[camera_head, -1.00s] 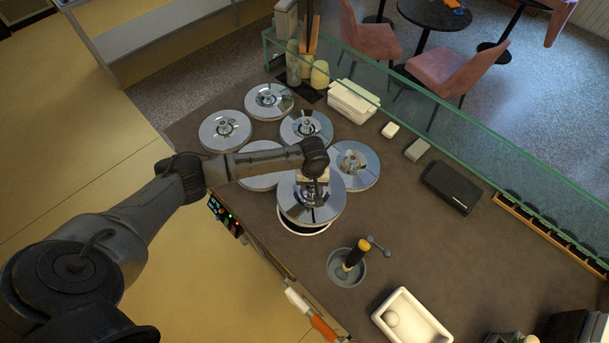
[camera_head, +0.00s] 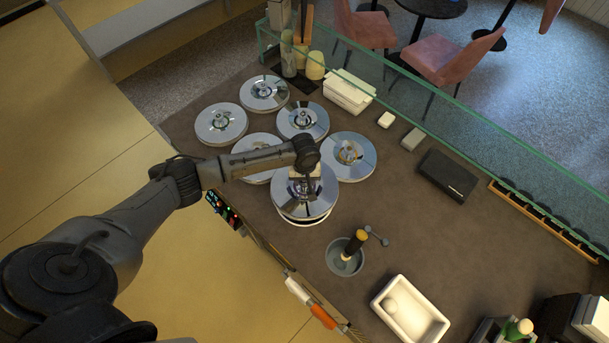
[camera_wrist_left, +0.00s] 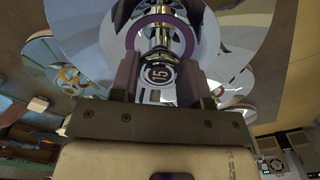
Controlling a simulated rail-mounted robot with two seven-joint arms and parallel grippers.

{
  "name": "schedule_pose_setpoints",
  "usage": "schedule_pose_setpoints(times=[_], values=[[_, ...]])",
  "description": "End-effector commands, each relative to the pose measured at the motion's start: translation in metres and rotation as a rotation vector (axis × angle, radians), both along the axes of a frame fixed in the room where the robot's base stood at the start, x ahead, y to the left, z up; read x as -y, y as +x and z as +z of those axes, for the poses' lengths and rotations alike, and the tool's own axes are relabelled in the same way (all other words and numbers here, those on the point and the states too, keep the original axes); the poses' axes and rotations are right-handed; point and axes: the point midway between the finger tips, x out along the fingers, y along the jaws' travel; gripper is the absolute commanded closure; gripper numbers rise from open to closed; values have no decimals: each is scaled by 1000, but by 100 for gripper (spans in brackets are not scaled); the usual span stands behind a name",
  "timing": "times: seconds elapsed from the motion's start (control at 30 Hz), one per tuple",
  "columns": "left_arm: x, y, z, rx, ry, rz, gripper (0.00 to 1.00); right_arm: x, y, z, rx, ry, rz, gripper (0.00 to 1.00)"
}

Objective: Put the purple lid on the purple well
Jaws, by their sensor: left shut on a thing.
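A round silver lid (camera_head: 290,205) is under my left gripper (camera_head: 306,176) in the head view. The left wrist view shows a purple ring around this lid's knob (camera_wrist_left: 160,25), so it is the purple lid. My left gripper (camera_wrist_left: 158,68) is shut on the knob, one finger on each side. The lid is roughly level over a well whose pale rim (camera_head: 305,223) shows as a thin crescent along the lid's near edge. The rest of the well is hidden, and I cannot tell its colour or whether the lid touches it. My right gripper is not in view.
Several other lids, including one with an orange ring (camera_head: 349,155), lie close behind and left. A grey cup with a handled tool (camera_head: 345,258) stands in front right. A white tray (camera_head: 410,310), black box (camera_head: 447,175) and glass screen (camera_head: 430,125) are farther right.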

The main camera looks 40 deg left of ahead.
Motion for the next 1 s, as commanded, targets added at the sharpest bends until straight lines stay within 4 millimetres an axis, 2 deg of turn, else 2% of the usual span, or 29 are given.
schedule_pose_setpoints(times=[0.03, 0.2, 0.5, 1.0], values=[[0, 0, -9, -1, 0, 0, 91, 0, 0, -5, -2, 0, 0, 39], [0, 0, -27, 0, -1, 1, 91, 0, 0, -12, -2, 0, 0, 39], [0, 0, -51, 1, -1, 1, 91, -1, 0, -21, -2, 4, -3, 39], [0, 0, -60, 1, 1, 0, 91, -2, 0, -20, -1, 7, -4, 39]])
